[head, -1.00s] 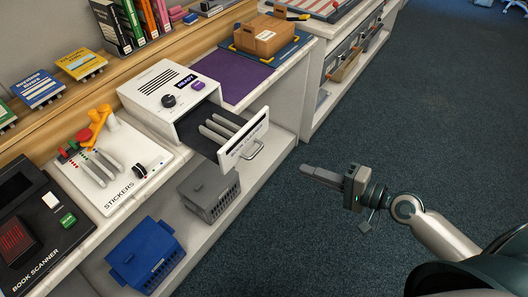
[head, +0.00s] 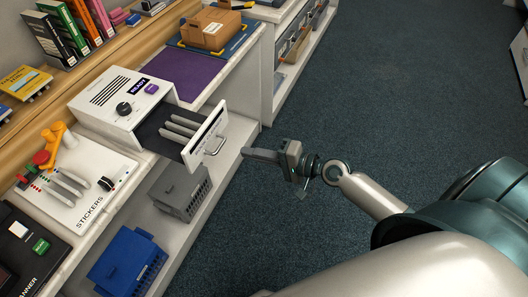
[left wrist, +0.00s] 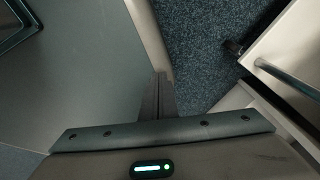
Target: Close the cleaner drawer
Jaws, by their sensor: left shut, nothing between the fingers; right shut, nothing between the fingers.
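The cleaner (head: 118,98) is a white box with a black knob, a purple button and a "READY" display, on the counter. Its drawer (head: 203,137) is pulled out, showing grey bars on a dark floor. The drawer's white front carries a metal handle (head: 216,146). My right gripper (head: 246,153) is shut and empty, just right of the handle in the picture, apart from it. My left gripper (left wrist: 158,96) shows in the left wrist view, shut and empty. A white panel with a metal bar (left wrist: 290,80) lies to its right; I cannot tell for certain that it is the drawer front.
A stickers panel (head: 82,203) with levers stands left of the cleaner. A grey crate (head: 182,190) and a blue crate (head: 128,262) sit on the shelf below. A purple mat (head: 188,75) and a cardboard box (head: 212,30) lie beyond. The carpet (head: 350,80) at right is open.

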